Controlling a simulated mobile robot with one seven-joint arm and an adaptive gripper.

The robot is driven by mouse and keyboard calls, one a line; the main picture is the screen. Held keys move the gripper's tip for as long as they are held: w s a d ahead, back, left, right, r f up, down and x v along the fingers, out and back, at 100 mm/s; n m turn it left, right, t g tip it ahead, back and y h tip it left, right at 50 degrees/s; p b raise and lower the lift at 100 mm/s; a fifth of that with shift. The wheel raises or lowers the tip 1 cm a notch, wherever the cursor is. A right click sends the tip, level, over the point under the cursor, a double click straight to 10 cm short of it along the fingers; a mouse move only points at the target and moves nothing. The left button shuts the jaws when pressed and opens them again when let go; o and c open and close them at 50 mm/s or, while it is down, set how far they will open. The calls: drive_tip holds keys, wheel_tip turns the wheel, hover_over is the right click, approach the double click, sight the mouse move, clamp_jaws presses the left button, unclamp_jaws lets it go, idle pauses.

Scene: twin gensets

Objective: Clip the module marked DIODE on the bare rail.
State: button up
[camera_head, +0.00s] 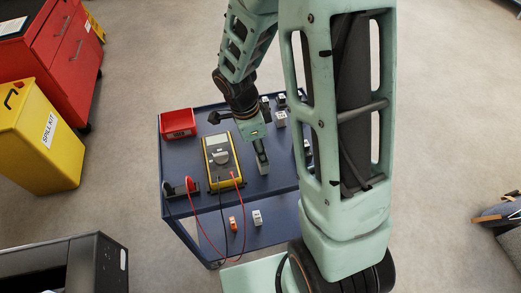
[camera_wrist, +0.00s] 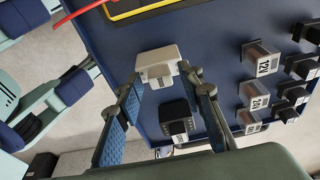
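A pale grey-beige module (camera_wrist: 157,62) sits between my fingertips in the wrist view, its two ends against the finger pads. My gripper's two blue-padded fingers (camera_wrist: 160,82) also show in the wrist view. No DIODE marking is readable, so I cannot tell whether this module bears it. A black module with a white front (camera_wrist: 177,125) lies beyond the fingers. The bare rail cannot be made out.
The blue cart (camera_head: 195,205) carries a yellow multimeter (camera_head: 219,162) with red and black leads, a red bin (camera_head: 178,123), and several black-and-white modules (camera_wrist: 262,63) at the right. An orange item (camera_head: 233,224) and a white item (camera_head: 257,218) are on the lower shelf.

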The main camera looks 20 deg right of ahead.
clamp_jaws()
drive_tip(key=shift+r, duration=0.2)
drive_tip(key=shift+r+p, duration=1.9)
drive_tip(key=shift+r, duration=1.95)
